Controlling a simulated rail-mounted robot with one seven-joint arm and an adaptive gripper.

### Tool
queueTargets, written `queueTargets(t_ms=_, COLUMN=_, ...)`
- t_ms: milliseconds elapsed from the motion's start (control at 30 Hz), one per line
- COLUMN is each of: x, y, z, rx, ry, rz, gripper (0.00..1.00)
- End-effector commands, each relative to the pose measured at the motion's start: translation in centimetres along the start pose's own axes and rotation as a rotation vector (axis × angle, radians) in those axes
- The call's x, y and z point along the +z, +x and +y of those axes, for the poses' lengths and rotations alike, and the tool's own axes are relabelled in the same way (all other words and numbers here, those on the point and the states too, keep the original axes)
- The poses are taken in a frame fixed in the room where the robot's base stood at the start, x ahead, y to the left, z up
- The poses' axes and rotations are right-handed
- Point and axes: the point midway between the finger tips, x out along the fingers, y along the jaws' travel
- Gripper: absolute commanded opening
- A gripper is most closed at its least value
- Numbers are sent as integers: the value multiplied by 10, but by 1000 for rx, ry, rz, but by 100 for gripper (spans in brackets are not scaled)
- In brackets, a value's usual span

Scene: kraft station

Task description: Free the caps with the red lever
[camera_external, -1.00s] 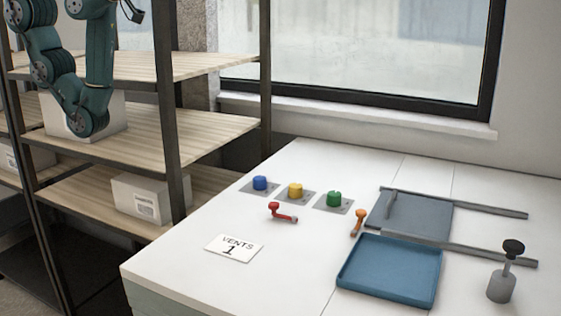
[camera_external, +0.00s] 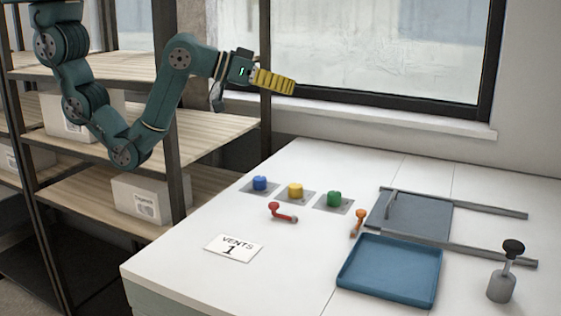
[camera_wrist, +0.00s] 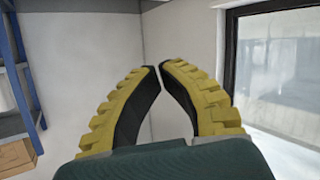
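Three caps stand in a row on grey plates on the white table: a blue cap (camera_external: 260,183), a yellow cap (camera_external: 295,190) and a green cap (camera_external: 334,198). A red lever (camera_external: 281,212) lies on the table in front of the yellow cap, its bent end to the right. My gripper (camera_external: 294,87) is in the air, well above and behind the caps, pointing right toward the window. In the wrist view its yellow ribbed fingers (camera_wrist: 160,68) come together at the tips with nothing between them. The caps and lever are not in the wrist view.
A shorter orange lever (camera_external: 357,222) lies right of the green cap. A blue tray (camera_external: 390,292), a grey panel between rails (camera_external: 425,215) and a black-knobbed grey weight (camera_external: 503,275) occupy the right. A "VENTS 1" card (camera_external: 234,248) lies front left. Shelves (camera_external: 130,150) stand left.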

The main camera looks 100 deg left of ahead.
Motion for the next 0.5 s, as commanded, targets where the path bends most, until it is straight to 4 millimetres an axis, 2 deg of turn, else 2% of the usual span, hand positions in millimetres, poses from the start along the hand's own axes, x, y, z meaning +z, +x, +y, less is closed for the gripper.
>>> queueTargets(t_ms=33, x=61, y=34, z=-30, rx=-120, ry=-44, rz=-102, gripper=0)
queueTargets(t_ms=100, x=115, y=59, z=-69, rx=-299, ry=-114, rz=-224, gripper=0)
queueTargets(t_ms=200, x=172, y=73, z=-113, rx=-525, ry=-197, rz=-337, gripper=0)
queueTargets(t_ms=300, x=199, y=74, z=-137, rx=-666, ry=-248, rz=-386, gripper=0)
queueTargets(t_ms=500, x=202, y=70, z=-143, rx=-714, ry=-265, rz=-400, gripper=0)
